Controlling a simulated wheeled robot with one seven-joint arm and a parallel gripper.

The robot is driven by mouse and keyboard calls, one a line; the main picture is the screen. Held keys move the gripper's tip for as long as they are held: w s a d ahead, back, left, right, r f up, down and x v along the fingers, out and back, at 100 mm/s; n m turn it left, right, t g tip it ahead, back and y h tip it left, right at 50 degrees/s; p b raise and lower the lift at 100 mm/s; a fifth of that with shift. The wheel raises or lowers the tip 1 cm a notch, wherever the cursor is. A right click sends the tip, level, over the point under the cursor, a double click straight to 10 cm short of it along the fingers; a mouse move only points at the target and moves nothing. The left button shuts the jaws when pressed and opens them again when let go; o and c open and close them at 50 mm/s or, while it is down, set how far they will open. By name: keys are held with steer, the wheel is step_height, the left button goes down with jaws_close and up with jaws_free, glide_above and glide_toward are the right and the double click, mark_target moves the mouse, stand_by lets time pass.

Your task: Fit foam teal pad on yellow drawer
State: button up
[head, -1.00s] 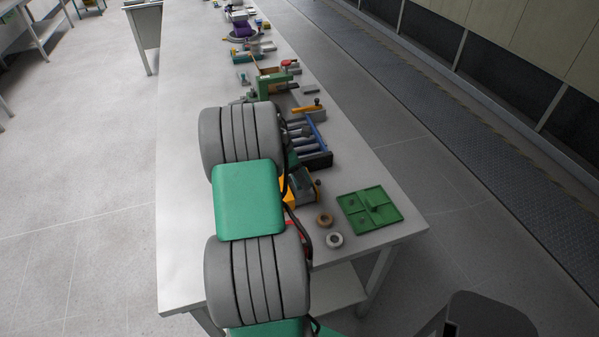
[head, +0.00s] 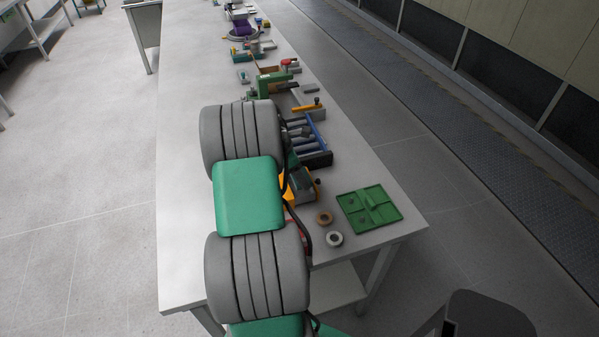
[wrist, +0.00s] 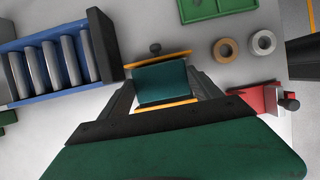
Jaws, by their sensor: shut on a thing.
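The foam teal pad (wrist: 162,88) is dark teal and roughly square. It sits between the two dark fingers of my gripper (wrist: 160,78) in the wrist view, and the gripper is shut on it. The yellow drawer (wrist: 158,59) shows as yellow-orange edges just beyond and just below the pad; the pad covers most of its inside. I cannot tell whether the pad touches the drawer floor. In the head view the yellow drawer (head: 289,194) is partly hidden behind my arm, and my gripper is hidden there.
A roller rack with a blue frame (wrist: 55,66) stands left of the drawer. A brown ring (wrist: 226,49), a pale ring (wrist: 263,42) and a green tray (wrist: 215,8) lie beyond it. A red clamp-like thing (wrist: 258,98) is close on the right. The table's left side (head: 185,200) is clear.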

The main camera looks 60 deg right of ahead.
steer(key=shift+f, duration=0.8)
steer(key=o, duration=1.4)
steer(key=shift+c, duration=0.2)
steer(key=shift+o, duration=0.2)
step_height(320, 180, up, 6)
steer(key=p, duration=0.4)
steer(key=shift+f, duration=0.1)
steer(key=shift+r, duration=1.4)
